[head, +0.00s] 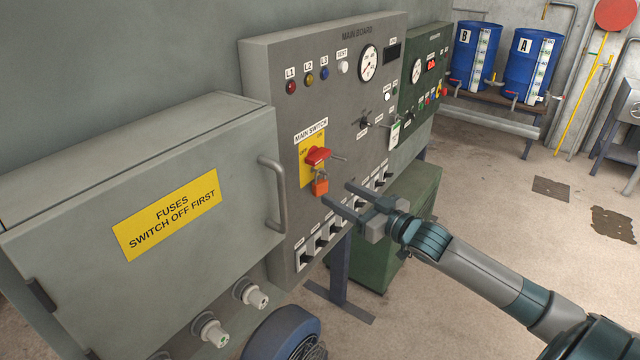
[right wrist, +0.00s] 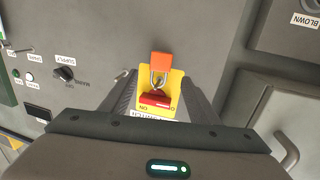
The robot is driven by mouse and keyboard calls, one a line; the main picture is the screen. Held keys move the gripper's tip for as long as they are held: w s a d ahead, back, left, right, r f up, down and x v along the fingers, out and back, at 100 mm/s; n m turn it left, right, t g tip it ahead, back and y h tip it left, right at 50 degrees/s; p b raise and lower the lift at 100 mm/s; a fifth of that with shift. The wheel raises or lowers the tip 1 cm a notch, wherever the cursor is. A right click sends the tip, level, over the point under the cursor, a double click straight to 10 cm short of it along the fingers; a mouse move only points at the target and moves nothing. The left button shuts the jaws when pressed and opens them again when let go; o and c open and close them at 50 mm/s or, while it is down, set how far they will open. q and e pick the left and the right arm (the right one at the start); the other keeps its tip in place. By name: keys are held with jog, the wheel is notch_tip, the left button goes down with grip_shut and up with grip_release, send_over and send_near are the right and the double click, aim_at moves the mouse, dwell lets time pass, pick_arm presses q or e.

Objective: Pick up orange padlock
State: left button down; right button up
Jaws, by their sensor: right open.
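The orange padlock (head: 320,187) hangs by its metal shackle from the red main switch handle (head: 318,155) on the yellow plate (head: 306,172) of the main board. In the right wrist view, which shows the panel upside down, the padlock (right wrist: 161,64) is above the red handle (right wrist: 155,99). My right gripper (head: 337,193) is open and empty, its fingers pointing at the panel just right of and below the padlock. In the wrist view the fingers (right wrist: 162,82) stand on either side of the switch and shackle. I see no contact with the padlock. My left gripper is out of view.
A grey fuse box (head: 130,190) with a protruding handle (head: 274,190) juts out left of the switch. A row of small switches (head: 322,238) lies below the padlock. A green cabinet (head: 412,215) stands behind my right arm. Open floor lies to the right.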

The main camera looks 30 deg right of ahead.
aim_at(323, 185)
jog(key=shift+w, duration=0.35)
jog(key=shift+w, duration=0.1)
jog(key=shift+w+a+p, duration=0.15)
jog(key=shift+w+p, duration=0.4)
jog(key=shift+w, duration=0.05)
jog(key=p+x, duration=0.1)
jog(key=x, duration=0.1)
jog(key=shift+w+f, duration=0.1)
jog(key=shift+w, duration=0.2)
jog(key=shift+w+a+f, duration=0.15)
jog(key=shift+w+a, duration=0.05)
jog(key=shift+w, duration=0.3)
jog(key=c, duration=1.2)
